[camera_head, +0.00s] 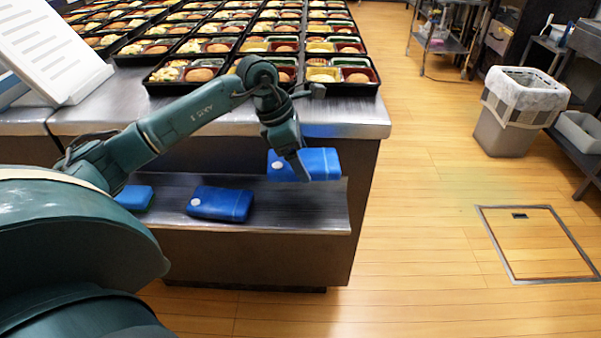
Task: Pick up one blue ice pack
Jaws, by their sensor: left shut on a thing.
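Several blue ice packs show by the lower metal shelf. One blue ice pack (319,164) is at the right end, and my left gripper (303,174) is shut on it. It looks raised above the shelf, with its right end near the shelf's right edge. A second ice pack (222,204) lies flat on the middle of the shelf. A third ice pack (134,197) lies at the left, partly hidden by my left arm. The gripper's fingers are small in the picture and partly lost against the pack. My right gripper is not in view.
The metal counter (345,118) above the shelf (290,215) carries rows of black bento trays (342,88). A white sloped stand (45,45) is at the left. A grey bin (510,130) stands at the right. The wooden floor between is clear.

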